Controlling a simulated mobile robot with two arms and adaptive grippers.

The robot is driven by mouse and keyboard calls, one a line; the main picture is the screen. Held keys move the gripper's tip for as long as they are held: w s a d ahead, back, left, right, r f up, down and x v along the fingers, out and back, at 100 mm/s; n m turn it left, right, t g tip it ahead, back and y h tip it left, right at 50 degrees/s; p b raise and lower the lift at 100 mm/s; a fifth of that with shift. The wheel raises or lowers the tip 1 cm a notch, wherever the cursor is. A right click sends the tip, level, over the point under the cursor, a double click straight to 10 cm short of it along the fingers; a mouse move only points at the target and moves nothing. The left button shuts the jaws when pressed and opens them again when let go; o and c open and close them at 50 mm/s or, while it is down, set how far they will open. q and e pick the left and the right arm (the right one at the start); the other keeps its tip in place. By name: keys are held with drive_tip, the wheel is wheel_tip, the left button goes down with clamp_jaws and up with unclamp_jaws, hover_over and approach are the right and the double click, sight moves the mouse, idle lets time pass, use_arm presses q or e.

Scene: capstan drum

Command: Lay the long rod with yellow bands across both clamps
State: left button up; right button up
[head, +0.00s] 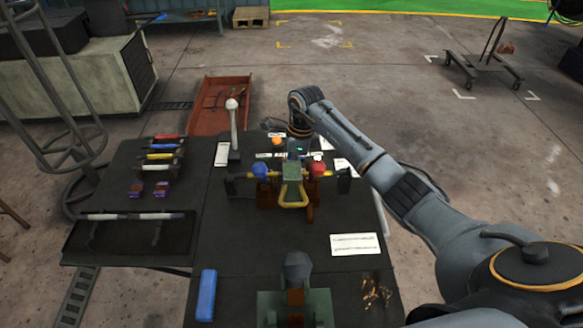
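A dark rod with yellow bands (241,176) runs left to right at the middle of the dark bench, level with two clamps. One clamp has a blue knob (260,170) and the other a red knob (318,169). The middle of the rod is hidden behind the knobs and a green block with a yellow handle (293,198). I cannot tell whether the rod rests fully in the clamps. My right gripper (299,150) points down just behind the green block. Its fingertips are too small and hidden to read. My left gripper is not in view.
A black tray (100,242) at left holds a pale-banded rod (135,216). Several coloured items (160,157) lie behind it. A tall white-knobbed lever (233,125) stands left of the clamps. A blue block (206,295) and a green fixture (295,300) are at the front.

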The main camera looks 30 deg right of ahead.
drive_tip(key=shift+f, duration=0.1)
wheel_tip(320, 180, up, 12)
drive_tip(key=d, duration=0.1)
drive_tip(key=shift+s+d, duration=0.35)
drive_tip(key=shift+s, duration=0.05)
idle(1.0)
